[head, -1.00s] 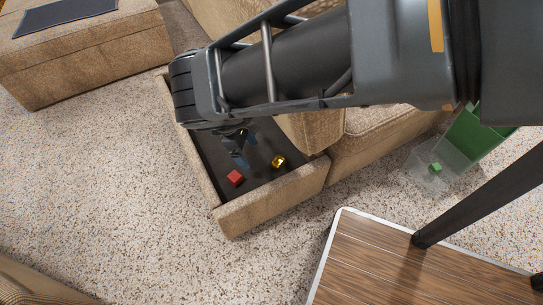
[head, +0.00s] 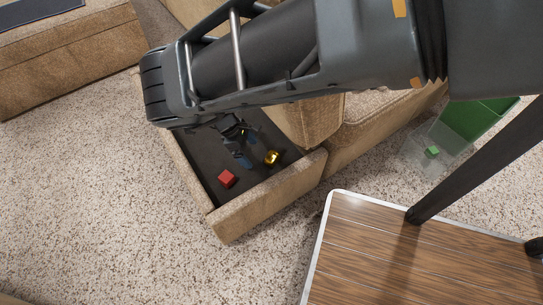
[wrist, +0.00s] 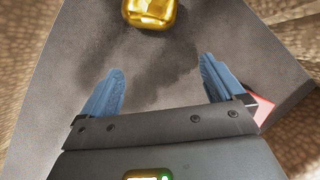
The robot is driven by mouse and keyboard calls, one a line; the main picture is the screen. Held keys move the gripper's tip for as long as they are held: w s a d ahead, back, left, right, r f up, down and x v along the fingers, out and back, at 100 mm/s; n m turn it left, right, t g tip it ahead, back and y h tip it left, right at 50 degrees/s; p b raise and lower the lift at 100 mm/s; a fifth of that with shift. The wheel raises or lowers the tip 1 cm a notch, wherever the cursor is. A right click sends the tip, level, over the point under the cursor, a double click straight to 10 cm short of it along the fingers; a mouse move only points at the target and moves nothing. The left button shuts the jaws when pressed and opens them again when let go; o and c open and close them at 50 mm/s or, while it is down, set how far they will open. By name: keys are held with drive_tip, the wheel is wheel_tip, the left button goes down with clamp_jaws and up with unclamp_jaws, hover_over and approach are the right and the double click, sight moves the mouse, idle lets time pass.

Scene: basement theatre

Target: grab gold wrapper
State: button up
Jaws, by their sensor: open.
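The gold wrapper (head: 272,157) is a small shiny lump lying on the dark floor of an open drawer in the sofa. In the wrist view the gold wrapper (wrist: 151,13) is at the top edge, partly cut off, beyond my fingertips. My gripper (head: 241,157) is over the drawer, just left of the wrapper in the head view. Its two blue fingers (wrist: 159,75) are spread apart in the wrist view, with only bare drawer floor between them. The fingers do not touch the wrapper.
A red cube (head: 227,179) lies in the drawer, left of the wrapper. The drawer's tan walls (head: 268,195) enclose both. A green and clear bin (head: 470,130) with a green cube (head: 432,152) stands at right. A wooden table (head: 400,255) is in front. Carpet is free at left.

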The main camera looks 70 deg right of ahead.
sight(271, 156)
drive_tip(key=s, duration=0.3)
drive_tip(key=s+d, duration=0.1)
drive_tip(key=s, duration=0.2)
drive_tip(key=shift+s+d+p, duration=0.15)
drive_tip(key=shift+s+p, duration=0.15)
drive_tip(key=shift+s, duration=0.05)
drive_tip(key=shift+s+f+b, duration=0.2)
drive_tip(key=shift+f+b, duration=0.2)
drive_tip(key=shift+f, duration=0.2)
drive_tip(key=shift+c, duration=0.3)
drive_tip(key=c, duration=1)
